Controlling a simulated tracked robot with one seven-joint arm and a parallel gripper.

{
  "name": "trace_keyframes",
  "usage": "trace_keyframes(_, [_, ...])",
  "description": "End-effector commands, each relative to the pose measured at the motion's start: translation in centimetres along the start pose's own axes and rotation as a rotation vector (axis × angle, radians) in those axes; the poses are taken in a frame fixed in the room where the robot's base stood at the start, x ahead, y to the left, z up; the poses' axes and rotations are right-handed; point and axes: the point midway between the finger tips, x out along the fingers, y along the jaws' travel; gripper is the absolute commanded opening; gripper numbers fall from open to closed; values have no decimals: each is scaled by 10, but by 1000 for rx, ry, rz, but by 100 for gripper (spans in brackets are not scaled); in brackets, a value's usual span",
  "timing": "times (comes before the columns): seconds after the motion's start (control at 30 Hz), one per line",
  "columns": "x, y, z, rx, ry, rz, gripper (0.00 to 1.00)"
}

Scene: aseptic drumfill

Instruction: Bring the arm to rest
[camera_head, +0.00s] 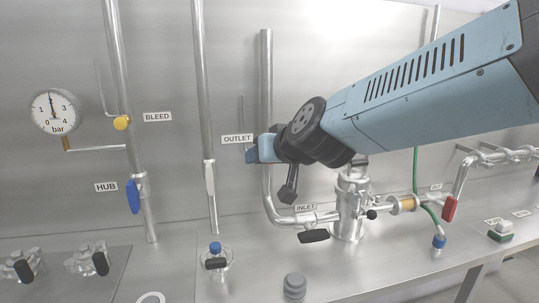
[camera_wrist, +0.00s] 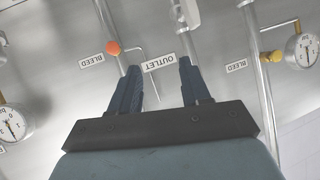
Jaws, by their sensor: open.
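My gripper (camera_head: 252,150) is at the end of my blue arm, which reaches in from the upper right in the head view. It is in front of the steel back panel, close to the OUTLET label (camera_head: 237,139). In the wrist view my gripper (camera_wrist: 157,82) shows two dark blue fingers set wide apart with nothing between them. The OUTLET label (camera_wrist: 159,63) shows there between and beyond the fingertips. I cannot tell how far the fingertips are from the panel.
A pressure gauge (camera_head: 55,111), yellow BLEED knob (camera_head: 121,123) and blue HUB handle (camera_head: 133,196) are at left. Below the arm are a black INLET handle (camera_head: 314,236) and steel housing (camera_head: 350,208). A red handle (camera_head: 450,208) is at right.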

Motion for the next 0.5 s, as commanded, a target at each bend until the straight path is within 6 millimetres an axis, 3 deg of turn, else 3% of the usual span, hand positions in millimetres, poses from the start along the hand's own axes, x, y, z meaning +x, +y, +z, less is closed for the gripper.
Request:
trace_keyframes(0.03, [-15, 18, 3, 6, -31, 13, 47])
trace_keyframes(0.17, [-54, 60, 25, 25, -150, 65, 47])
trace_keyframes(0.3, [-104, 107, 59, 70, -296, 174, 47])
trace_keyframes(0.5, [-170, 155, 103, 158, -463, 350, 47])
